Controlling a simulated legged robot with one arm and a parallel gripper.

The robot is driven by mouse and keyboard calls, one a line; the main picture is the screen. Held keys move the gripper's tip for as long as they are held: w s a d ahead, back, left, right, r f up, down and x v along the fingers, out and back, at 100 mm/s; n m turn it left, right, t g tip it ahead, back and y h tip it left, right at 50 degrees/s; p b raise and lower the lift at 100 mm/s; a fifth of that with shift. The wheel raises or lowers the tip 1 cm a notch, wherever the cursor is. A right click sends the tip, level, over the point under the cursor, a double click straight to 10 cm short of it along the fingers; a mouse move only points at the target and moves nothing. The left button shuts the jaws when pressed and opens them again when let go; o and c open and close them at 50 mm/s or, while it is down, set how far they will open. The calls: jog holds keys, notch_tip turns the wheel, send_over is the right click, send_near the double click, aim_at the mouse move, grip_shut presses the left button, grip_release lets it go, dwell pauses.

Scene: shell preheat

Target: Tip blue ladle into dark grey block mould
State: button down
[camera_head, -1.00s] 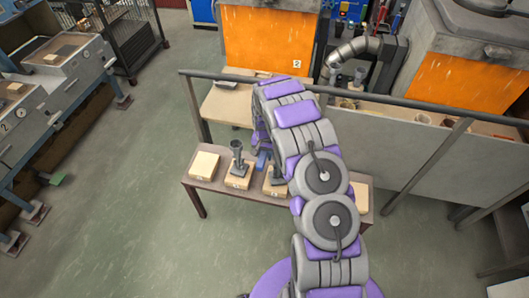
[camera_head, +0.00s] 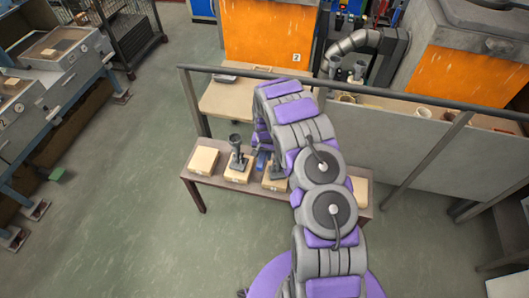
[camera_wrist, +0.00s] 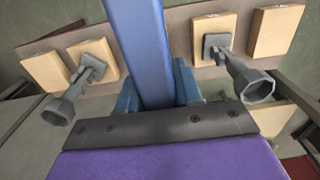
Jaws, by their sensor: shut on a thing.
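My gripper (camera_wrist: 157,88) is shut on the blue ladle (camera_wrist: 142,40), which runs up the middle of the wrist view as a long blue bar. Its far end is out of that frame. In the head view a small blue part of the ladle (camera_head: 262,159) shows beside my arm, above the bench between two pale blocks. Grey funnel-topped pieces stand on pale blocks: one left (camera_wrist: 75,88) and one right (camera_wrist: 240,75) of the ladle in the wrist view. I cannot tell which thing is the dark grey block mould. My arm hides part of the bench.
The brown bench (camera_head: 195,182) carries several pale blocks, including a bare one (camera_head: 204,160) at its left end. A grey rail (camera_head: 230,73) runs behind it. Orange-fronted furnaces (camera_head: 268,38) stand beyond. The green floor left of the bench is clear.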

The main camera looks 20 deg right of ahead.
jog(key=shift+w+a+r+t+y, duration=0.1)
jog(key=shift+w+t+y, duration=0.05)
jog(key=shift+t+y, duration=0.2)
jog(key=shift+b, duration=0.4)
jog(key=shift+y, duration=0.25)
jog(key=shift+w+a+t+y+b, duration=0.1)
jog(key=shift+a+t+y+b, duration=0.25)
jog(key=shift+b, duration=1.35)
jog(key=shift+t+y+b, duration=0.4)
jog(key=shift+y+b, duration=0.15)
jog(key=shift+b, duration=1.4)
jog(key=shift+w+r+b, duration=0.1)
jog(key=shift+b, duration=0.4)
jog(key=shift+w+a+t+y+b, duration=0.15)
jog(key=shift+t+y+b, duration=0.95)
jog(key=shift+b, duration=2.7)
